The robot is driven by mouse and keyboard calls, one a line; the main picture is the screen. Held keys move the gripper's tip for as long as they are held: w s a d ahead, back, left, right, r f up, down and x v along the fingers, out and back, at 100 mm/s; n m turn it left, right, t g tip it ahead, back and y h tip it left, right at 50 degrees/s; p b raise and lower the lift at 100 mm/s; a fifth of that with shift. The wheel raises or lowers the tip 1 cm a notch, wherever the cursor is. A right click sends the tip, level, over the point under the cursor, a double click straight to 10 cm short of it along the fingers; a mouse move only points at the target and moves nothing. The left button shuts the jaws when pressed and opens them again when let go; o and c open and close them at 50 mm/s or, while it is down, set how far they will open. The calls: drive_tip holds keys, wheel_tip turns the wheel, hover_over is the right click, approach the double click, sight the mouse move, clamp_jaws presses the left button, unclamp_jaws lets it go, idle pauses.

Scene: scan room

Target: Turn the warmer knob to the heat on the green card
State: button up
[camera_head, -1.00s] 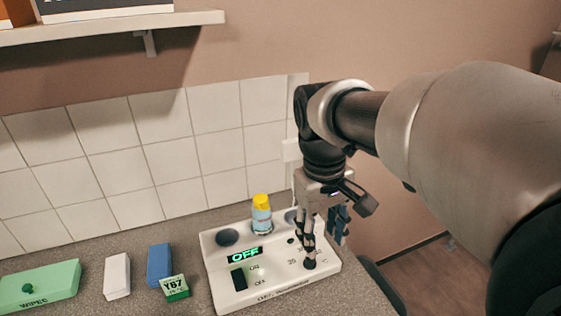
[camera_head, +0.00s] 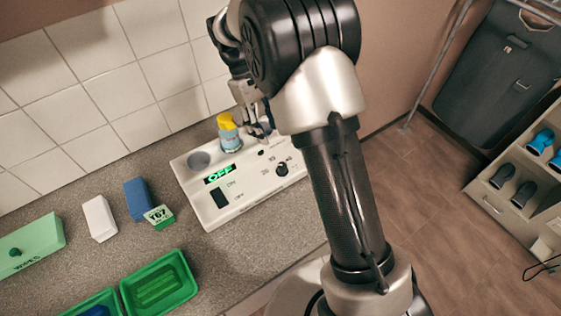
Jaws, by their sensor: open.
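The white warmer (camera_head: 240,196) sits on the counter with its green display (camera_head: 219,174) reading OFF. Its black knob (camera_head: 282,169) is at the right of the panel, with small numbers around it; its exact pointing is too small to tell. A dark switch (camera_head: 219,197) is on the left of the panel. A bottle with a yellow cap (camera_head: 228,122) stands in a well at the back. The small green and white card (camera_head: 159,216) stands left of the warmer; its temperature line is too small to read. My gripper (camera_head: 262,131) is open, behind the knob and apart from it, partly hidden by my arm.
Left of the warmer are a blue box (camera_head: 138,199), a white box (camera_head: 99,218) and a green wipes box (camera_head: 30,246). A tiled wall bounds the back.

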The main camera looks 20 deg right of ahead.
sight(282, 164)
drive_tip(key=b+x, duration=0.2)
drive_tip(key=x, duration=1)
drive_tip(key=shift+f+b, duration=0.2)
drive_tip(key=shift+b, duration=0.2)
drive_tip(key=shift+c, duration=0.6)
clamp_jaws()
